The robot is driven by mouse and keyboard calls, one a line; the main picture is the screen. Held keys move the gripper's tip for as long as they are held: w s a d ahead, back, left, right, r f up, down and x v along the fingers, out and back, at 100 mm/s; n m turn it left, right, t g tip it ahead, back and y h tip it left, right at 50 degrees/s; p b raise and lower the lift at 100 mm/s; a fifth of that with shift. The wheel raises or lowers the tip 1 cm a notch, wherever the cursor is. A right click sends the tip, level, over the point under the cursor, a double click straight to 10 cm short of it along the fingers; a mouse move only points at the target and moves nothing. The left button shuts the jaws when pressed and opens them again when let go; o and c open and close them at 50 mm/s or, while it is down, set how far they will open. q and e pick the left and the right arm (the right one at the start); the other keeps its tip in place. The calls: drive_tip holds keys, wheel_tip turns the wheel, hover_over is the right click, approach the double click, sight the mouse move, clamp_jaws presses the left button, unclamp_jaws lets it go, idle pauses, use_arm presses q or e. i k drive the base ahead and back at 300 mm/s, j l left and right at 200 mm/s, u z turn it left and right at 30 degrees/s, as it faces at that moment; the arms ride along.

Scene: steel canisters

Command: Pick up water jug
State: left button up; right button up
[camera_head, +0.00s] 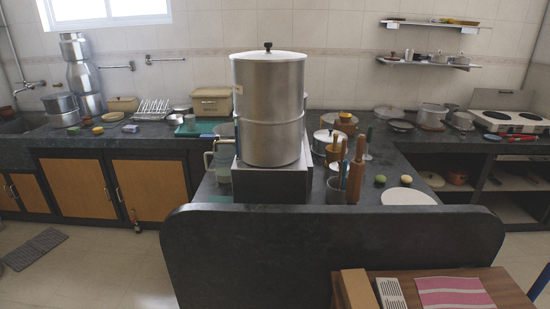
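A tall steel canister (268,115) with a flat lid and black knob stands upright on a dark block (262,186) at the middle of the counter. A greenish-grey mug-like vessel (223,165) with a handle on its left stands just left of the block and is partly hidden. On the far left counter, tall stacked steel vessels (83,76) stand near the sink. I cannot tell for sure which of these is the water jug. Neither of my grippers shows in this view.
A raised dark counter end (330,250) stands in front. A wooden table (420,295) with a pink-striped cloth (454,293) is at the lower right. Rolling pins (356,170) and pots crowd the canister's right side. A white plate (408,196) lies farther right. Floor at left is mostly clear.

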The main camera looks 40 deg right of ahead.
sight(223, 159)
drive_tip(key=i+j+z, duration=0.15)
drive_tip(key=z, duration=0.35)
drive_tip(key=i+j+z, duration=0.3)
drive_tip(key=z, duration=0.2)
drive_tip(key=i+j+z, duration=0.2)
drive_tip(key=j+z, duration=0.15)
drive_tip(key=z, duration=0.15)
drive_tip(key=i+j+z, duration=0.1)
drive_tip(key=j+z, duration=0.4)
drive_tip(key=l, duration=0.15)
